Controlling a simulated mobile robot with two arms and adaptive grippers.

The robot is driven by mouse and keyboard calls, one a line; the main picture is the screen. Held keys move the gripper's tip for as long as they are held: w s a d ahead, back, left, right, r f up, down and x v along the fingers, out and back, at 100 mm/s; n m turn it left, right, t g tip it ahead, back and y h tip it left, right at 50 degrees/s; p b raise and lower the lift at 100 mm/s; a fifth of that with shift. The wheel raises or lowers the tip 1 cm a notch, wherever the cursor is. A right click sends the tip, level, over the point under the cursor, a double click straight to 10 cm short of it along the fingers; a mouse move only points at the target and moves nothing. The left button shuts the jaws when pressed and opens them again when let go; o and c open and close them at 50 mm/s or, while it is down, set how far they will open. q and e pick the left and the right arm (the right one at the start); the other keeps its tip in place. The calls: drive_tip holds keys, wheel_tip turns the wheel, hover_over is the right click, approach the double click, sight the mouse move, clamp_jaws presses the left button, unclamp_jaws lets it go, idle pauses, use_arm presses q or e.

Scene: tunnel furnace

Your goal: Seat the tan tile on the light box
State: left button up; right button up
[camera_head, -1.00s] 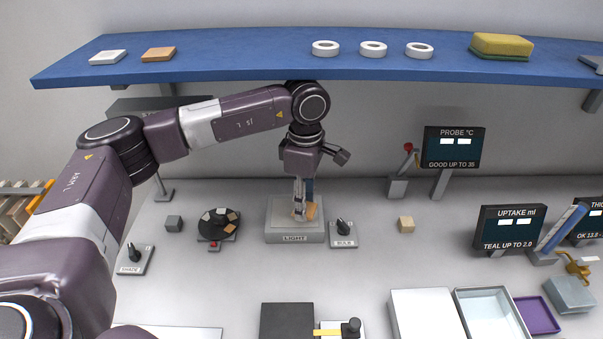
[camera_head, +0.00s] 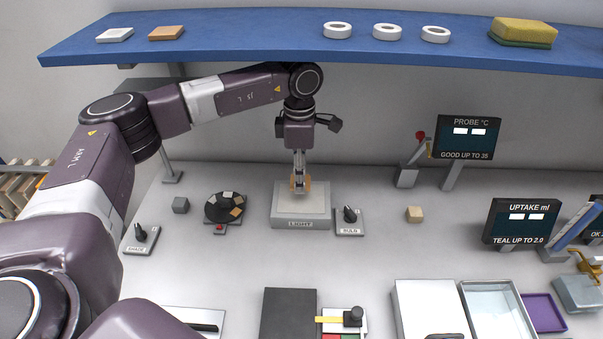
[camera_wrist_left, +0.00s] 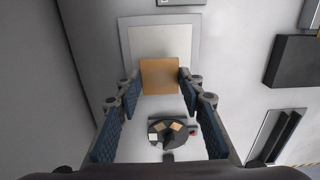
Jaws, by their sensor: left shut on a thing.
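The tan tile (camera_head: 307,185) is in my left gripper (camera_head: 300,188), at the light box (camera_head: 300,220). In the left wrist view the square tan tile (camera_wrist_left: 160,76) sits between the two blue-padded fingertips, and the gripper is shut on it. The light box (camera_wrist_left: 133,50) has a pale top plate inside a grey rim. The tile overlaps the near part of that plate in the wrist view. In the head view it appears above the plate's back part, partly hidden by the fingers. I cannot tell whether it touches the plate. My right gripper is not in view.
The BULB knob (camera_head: 349,216) stands close to the right of the light box. A dark disc with several chips (camera_head: 223,208) and a grey cube (camera_head: 181,205) are to its left. A tan cube (camera_head: 414,214) is farther right. The blue shelf (camera_head: 250,45) runs above the arm.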

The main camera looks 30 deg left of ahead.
sight(301, 198)
use_arm(q)
drive_tip(key=shift+d+f, duration=0.1)
drive_tip(key=shift+f, duration=0.75)
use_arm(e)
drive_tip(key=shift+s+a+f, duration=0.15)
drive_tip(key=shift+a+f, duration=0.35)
use_arm(q)
drive_tip(key=shift+d+b, duration=0.1)
drive_tip(key=shift+b, duration=0.2)
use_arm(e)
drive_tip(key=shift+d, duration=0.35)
use_arm(q)
drive_tip(key=shift+f, duration=0.2)
drive_tip(key=shift+f+b, duration=0.85)
drive_tip(key=shift+f, duration=0.15)
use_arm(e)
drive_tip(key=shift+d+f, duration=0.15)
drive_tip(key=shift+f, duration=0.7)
use_arm(q)
drive_tip(key=shift+f+b, duration=0.3)
drive_tip(key=shift+f, duration=0.15)
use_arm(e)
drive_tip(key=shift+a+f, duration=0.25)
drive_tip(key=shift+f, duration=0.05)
